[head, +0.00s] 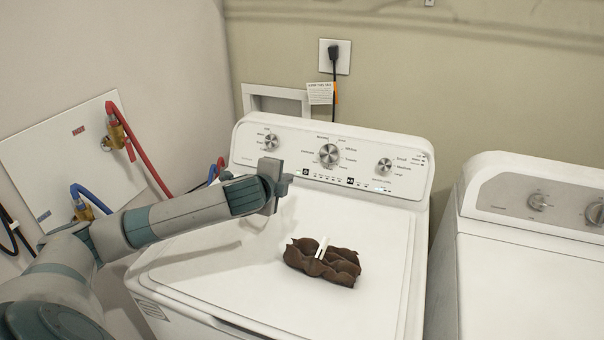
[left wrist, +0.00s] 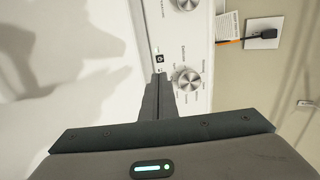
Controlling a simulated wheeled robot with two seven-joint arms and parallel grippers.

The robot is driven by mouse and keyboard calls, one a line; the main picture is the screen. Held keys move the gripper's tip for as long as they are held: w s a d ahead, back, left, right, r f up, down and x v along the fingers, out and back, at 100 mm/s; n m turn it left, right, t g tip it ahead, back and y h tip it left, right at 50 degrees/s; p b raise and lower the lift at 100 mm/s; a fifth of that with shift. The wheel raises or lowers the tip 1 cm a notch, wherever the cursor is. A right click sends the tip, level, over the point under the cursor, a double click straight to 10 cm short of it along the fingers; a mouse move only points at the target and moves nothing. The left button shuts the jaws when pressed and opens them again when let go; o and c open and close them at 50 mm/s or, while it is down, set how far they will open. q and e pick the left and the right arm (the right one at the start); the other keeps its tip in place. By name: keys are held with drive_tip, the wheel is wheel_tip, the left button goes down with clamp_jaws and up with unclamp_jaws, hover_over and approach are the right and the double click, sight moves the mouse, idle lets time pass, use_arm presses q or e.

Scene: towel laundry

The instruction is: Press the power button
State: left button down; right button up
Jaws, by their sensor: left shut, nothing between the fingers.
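The white washing machine (head: 385,270) stands in the middle of the head view, with its control panel (head: 290,150) along the back. The power button is a small black square (head: 305,172) on the panel, below and left of the large middle knob (head: 330,154). My left gripper (head: 284,184) is in front of the panel, left of the button. In the left wrist view the gripper's fingers (left wrist: 159,80) are shut and empty, their tips close to the power button (left wrist: 159,58). I cannot tell whether they touch it. My right gripper is not in view.
A crumpled brown towel (head: 310,262) with a white strip on it lies on the washer's lid. A second white machine (head: 530,250) stands at the right. Red and blue hoses (head: 145,155) and a wall valve plate (head: 50,150) are at the left.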

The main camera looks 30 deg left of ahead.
use_arm(q)
drive_tip(key=w, duration=0.1)
drive_tip(key=p, duration=0.4)
approach(305, 169)
drive_tip(key=x, duration=0.4)
drive_tip(key=shift+w+f, duration=0.2)
drive_tip(key=shift+f, duration=0.25)
drive_tip(key=shift+x, duration=0.85)
drive_tip(key=shift+f, duration=0.1)
drive_tip(key=shift+w+f, duration=0.15)
drive_tip(key=shift+w, duration=0.15)
drive_tip(key=shift+a+r, duration=0.15)
drive_tip(key=shift+r, duration=0.05)
drive_tip(key=shift+r, duration=0.15)
